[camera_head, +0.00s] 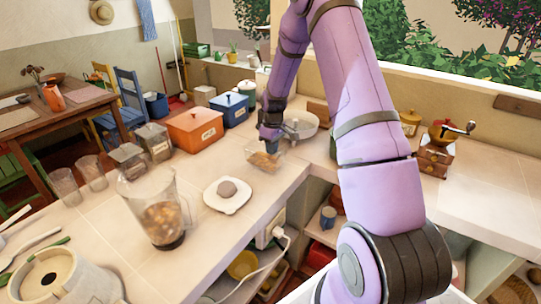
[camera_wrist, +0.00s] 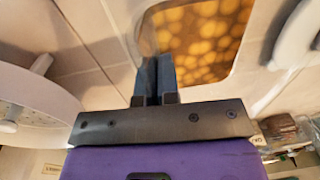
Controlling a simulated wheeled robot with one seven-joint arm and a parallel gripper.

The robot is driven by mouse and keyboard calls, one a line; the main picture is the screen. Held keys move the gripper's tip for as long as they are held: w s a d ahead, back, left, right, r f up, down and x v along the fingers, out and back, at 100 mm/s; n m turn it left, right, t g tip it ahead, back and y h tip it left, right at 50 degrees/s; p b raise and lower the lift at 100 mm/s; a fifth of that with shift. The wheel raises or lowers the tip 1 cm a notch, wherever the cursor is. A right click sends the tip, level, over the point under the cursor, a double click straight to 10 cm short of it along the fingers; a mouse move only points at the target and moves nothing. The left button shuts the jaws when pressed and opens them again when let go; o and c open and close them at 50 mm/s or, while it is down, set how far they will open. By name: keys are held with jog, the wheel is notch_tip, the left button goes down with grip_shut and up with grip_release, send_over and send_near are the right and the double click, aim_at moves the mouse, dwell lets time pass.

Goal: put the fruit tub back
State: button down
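The fruit tub (camera_head: 264,159) is a small clear container with orange-brown pieces inside. In the head view it is at the inner corner of the pale counter, below my gripper (camera_head: 272,147). In the wrist view the tub (camera_wrist: 207,38) fills the upper middle, its orange contents blurred. My gripper's fingers (camera_wrist: 157,62) are close together at the tub's left edge and appear shut on its thin wall. The contact is partly hidden. I cannot tell whether the tub's base touches the counter.
A blender jar (camera_head: 160,215) and a white plate-like scale (camera_head: 240,203) with a round brown thing stand nearby. Behind are an orange box (camera_head: 195,130), a blue box (camera_head: 229,108) and a white bowl (camera_head: 300,125). A grinder (camera_head: 437,155) stands right. Bare counter lies left of the tub.

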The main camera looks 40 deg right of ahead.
jog(key=shift+w+d, duration=0.1)
jog(key=shift+w, duration=0.4)
jog(key=shift+f, duration=1.8)
jog(key=c, duration=1.4)
grip_release()
jog(key=shift+f, duration=0.1)
jog(key=shift+o, duration=0.2)
